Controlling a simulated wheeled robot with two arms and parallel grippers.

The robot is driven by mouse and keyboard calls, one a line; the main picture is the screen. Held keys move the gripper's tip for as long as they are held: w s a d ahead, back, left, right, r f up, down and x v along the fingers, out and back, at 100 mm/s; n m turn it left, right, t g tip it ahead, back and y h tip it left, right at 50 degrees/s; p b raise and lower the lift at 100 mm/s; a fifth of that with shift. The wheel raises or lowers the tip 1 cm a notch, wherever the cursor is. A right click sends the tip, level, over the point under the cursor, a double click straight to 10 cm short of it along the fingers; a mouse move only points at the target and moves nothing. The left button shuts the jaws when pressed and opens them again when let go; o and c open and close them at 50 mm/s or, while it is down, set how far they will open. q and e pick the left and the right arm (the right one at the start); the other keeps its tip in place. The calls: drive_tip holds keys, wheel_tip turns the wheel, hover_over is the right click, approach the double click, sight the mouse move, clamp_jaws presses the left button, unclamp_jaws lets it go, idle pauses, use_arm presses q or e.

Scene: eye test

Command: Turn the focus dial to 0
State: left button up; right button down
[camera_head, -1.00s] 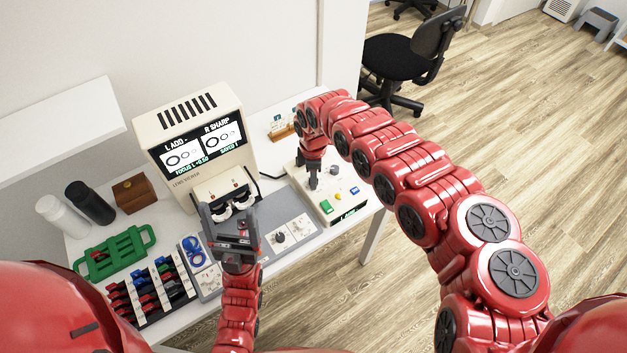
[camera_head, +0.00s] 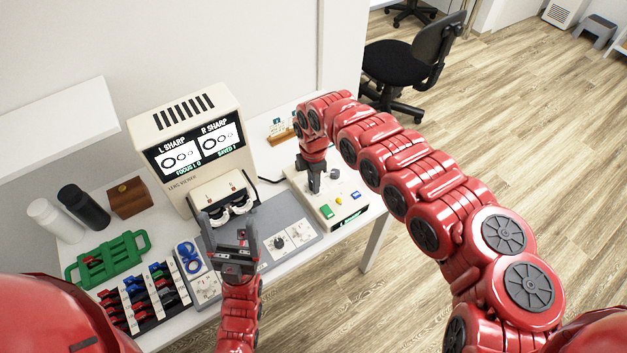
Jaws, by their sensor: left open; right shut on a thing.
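The cream lens viewer (camera_head: 190,115) stands at the back of the table. Its screen (camera_head: 197,146) reads L SHARP and R SHARP, with a small green focus line that appears to end in 0. My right gripper (camera_head: 314,190) points down onto the cream control box (camera_head: 347,212) to the right of the viewer. It is shut on the focus dial, which its fingers largely hide. My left gripper (camera_head: 237,230) is open and empty in front of the viewer's eyepieces, above the grey mat (camera_head: 272,215).
A green rack (camera_head: 138,245), a case of coloured lenses (camera_head: 128,318), blue rings (camera_head: 188,255), a white bottle (camera_head: 52,220), a black bottle (camera_head: 84,206) and a brown box (camera_head: 130,197) crowd the left side. A dark office chair (camera_head: 405,65) stands behind on the floor.

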drive_tip(key=c, duration=0.6)
unclamp_jaws()
drive_tip(key=shift+r, duration=0.1)
wheel_tip(320, 180, up, 17)
drive_tip(key=b, duration=0.4)
drive_tip(key=shift+r, duration=0.1)
drive_tip(key=shift+s, duration=0.1)
